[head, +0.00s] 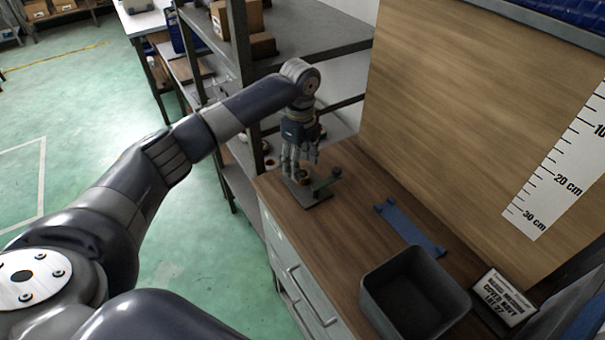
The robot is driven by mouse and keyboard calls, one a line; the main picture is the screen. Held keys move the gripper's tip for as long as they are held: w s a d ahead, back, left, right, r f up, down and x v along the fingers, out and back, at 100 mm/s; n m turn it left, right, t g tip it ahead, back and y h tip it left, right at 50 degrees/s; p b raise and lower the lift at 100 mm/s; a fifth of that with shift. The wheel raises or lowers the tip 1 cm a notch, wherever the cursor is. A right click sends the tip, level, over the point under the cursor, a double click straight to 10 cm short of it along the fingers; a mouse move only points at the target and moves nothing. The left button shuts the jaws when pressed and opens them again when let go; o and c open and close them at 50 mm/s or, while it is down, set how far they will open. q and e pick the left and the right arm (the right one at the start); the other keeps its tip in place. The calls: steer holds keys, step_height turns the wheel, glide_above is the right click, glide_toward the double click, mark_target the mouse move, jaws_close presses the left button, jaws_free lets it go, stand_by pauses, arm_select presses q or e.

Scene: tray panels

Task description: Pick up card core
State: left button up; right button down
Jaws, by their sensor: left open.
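The card core (303,178) looks like a small brown ring or tube, seen just below my left gripper. It is on a dark flat base (318,201) at the far left end of the wooden worktop. My left gripper (299,166) is open, fingers pointing down, over the core. The fingers partly hide the core, and I cannot tell whether they touch it. A small green-ended lever or post (336,172) rises from the same base beside the fingers. My right gripper does not show.
A blue flat bracket (411,228) lies mid-worktop. A dark open bin (373,300) and a label sign (508,297) stand nearer. A wooden back panel (450,110) with a printed scale (560,175) borders the right. A grey shelf rack (330,40) stands behind.

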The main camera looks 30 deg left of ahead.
arm_select(q)
step_height(320, 180, down, 2)
steer(key=shift+d+f, duration=0.1)
steer(key=shift+f, duration=0.1)
steer(key=shift+f+p, duration=0.3)
steer(key=shift+f, duration=0.1)
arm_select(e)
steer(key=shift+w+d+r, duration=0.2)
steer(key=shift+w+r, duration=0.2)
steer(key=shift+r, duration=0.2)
arm_select(q)
steer(key=shift+c, duration=0.6)
steer(key=c, duration=0.7)
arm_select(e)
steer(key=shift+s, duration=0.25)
arm_select(q)
steer(key=shift+r, duration=0.1)
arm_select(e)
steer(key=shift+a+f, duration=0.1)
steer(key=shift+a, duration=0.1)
